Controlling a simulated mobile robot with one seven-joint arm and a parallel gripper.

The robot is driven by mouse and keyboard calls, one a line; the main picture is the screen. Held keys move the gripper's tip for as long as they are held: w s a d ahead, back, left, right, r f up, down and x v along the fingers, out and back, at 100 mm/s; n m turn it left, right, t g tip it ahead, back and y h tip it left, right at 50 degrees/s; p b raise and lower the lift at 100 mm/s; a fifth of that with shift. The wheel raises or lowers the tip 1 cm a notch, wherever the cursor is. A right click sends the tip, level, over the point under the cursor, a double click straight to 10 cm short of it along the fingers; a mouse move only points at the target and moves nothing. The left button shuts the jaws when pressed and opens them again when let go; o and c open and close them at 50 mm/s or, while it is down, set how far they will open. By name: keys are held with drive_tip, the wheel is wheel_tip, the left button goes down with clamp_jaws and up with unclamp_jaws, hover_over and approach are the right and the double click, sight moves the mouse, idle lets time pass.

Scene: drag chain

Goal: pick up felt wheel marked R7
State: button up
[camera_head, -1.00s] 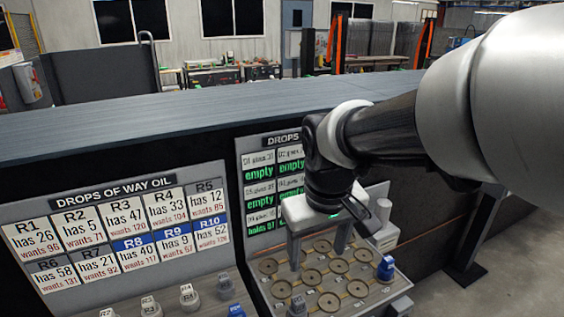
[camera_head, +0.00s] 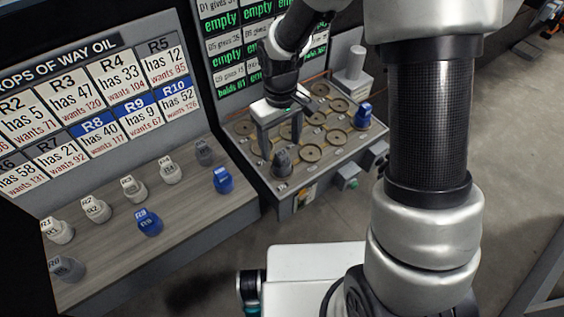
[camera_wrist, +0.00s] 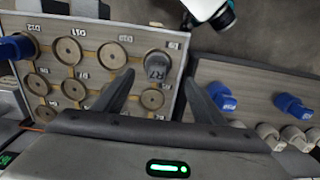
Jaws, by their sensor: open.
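A dark grey felt wheel (camera_head: 282,163) stands at the near corner of the drilled board (camera_head: 255,178). It also shows in the wrist view (camera_wrist: 157,66), where its mark looks like R7. My gripper (camera_head: 281,150) is open, fingers pointing down, just behind and above this wheel in the head view. In the wrist view the wheel lies between the lines of my two fingertips (camera_wrist: 159,78), slightly beyond them. Nothing is held. I cannot tell whether the fingertips are down to the wheel's height.
A blue wheel (camera_head: 363,115) stands at the board's far right corner; the board's other round sockets look empty. A grey shelf (camera_head: 190,225) to the left holds white, dark grey and blue wheels, including a blue one (camera_head: 222,180). A pale post (camera_head: 351,68) stands behind the board.

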sight(282, 153)
drive_tip(key=f, duration=0.7)
drive_tip(key=shift+w+d+f, duration=0.15)
drive_tip(key=shift+w, duration=0.15)
drive_tip(key=shift+c, duration=0.3)
drive_tip(key=c, duration=1.1)
drive_tip(key=shift+c, duration=0.2)
